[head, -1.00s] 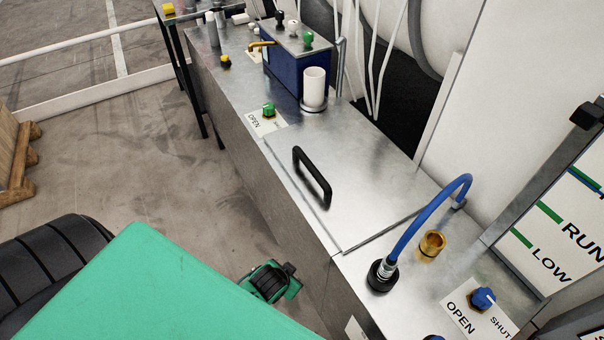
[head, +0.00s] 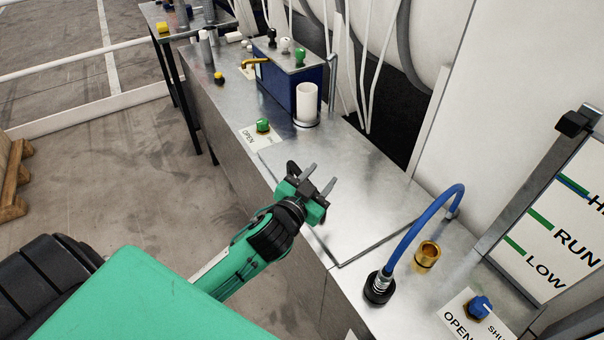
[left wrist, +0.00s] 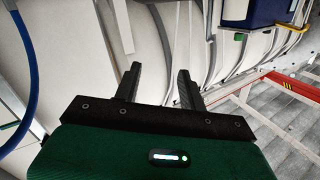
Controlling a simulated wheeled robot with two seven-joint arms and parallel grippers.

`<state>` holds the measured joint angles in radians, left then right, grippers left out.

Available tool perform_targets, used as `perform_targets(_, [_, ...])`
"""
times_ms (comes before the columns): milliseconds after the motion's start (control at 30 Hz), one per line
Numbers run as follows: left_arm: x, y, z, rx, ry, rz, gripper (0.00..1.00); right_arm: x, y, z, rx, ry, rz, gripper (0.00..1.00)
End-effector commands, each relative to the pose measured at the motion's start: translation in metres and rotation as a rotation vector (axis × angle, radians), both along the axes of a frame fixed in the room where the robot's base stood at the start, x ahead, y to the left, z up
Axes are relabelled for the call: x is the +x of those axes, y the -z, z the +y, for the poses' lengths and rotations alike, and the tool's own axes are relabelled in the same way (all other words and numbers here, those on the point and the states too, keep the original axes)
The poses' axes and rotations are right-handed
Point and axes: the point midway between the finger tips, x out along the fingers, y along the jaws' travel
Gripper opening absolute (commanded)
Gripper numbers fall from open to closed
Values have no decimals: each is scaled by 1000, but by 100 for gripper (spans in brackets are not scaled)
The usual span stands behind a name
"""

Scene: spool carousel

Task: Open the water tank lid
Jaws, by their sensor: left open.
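The water tank lid (head: 372,205) is a flat metal plate lying closed in the bench top, with its seam showing at the front right. Its black handle is almost wholly hidden behind my left gripper (head: 320,176) in the head view. That gripper is over the lid's near left part, fingers apart, pointing toward the back of the bench. I cannot tell whether it touches the handle. In the left wrist view the two dark fingers (left wrist: 160,72) are spread with nothing between them; neither lid nor handle can be made out there. My right gripper is not in view.
A blue hose (head: 428,213) arches at the lid's right, beside a brass fitting (head: 427,255) and a blue knob (head: 480,307). A green knob (head: 263,125), a white cylinder (head: 306,101) and a blue box (head: 286,82) stand beyond the lid.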

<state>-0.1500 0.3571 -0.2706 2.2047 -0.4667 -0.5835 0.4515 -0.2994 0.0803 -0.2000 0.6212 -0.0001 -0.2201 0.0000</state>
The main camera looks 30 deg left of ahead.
Motion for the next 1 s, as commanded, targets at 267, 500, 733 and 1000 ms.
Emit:
perform_targets(267, [43,-93,-54,138,384,-447,41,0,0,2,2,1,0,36])
perform_targets(500, [43,-116,-94,339,818,-601,41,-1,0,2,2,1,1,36])
perform_targets(733, [43,-92,-89,592,1223,-485,41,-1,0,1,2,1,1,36])
perform_targets(1000, [54,-56,-4,889,1530,-15,41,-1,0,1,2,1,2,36])
